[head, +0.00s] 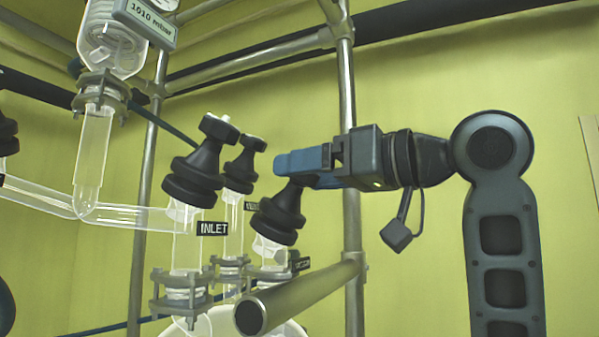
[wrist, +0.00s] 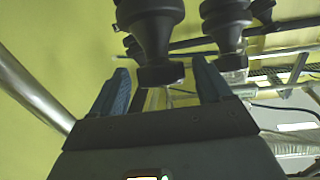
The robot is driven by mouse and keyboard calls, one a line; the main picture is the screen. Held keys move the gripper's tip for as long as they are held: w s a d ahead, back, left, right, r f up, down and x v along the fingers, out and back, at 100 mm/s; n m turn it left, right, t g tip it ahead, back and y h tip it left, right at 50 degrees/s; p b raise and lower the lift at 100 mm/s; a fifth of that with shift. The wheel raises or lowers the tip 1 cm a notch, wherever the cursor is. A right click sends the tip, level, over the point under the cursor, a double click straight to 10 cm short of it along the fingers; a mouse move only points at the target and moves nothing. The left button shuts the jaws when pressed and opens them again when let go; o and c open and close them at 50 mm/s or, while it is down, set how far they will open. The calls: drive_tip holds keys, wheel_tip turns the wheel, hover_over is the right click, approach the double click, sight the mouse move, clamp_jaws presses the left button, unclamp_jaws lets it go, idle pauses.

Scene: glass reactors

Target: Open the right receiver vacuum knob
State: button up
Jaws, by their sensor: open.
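A black knob (head: 280,211) stands tilted on a clear glass valve stem, the rightmost of three similar knobs in the head view. A small tag below it is too small to read. My gripper (head: 285,164), with blue fingers, is at the top of this knob and covers its handle in the head view. In the wrist view the fingers are apart, one on each side of a black knob's handle end (wrist: 161,74). A gap shows beside the left finger; contact on the right is unclear.
A black knob with an INLET tag (head: 212,228) and another knob (head: 241,165) stand to the left. A metal rail (head: 310,290) runs in front below, and an upright post (head: 352,240) stands behind my gripper. A 1010 mbar display (head: 151,20) hangs upper left.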

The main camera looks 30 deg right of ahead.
drive_tip(key=shift+x, duration=0.9)
drive_tip(key=shift+c, duration=0.2)
drive_tip(key=c, duration=0.9)
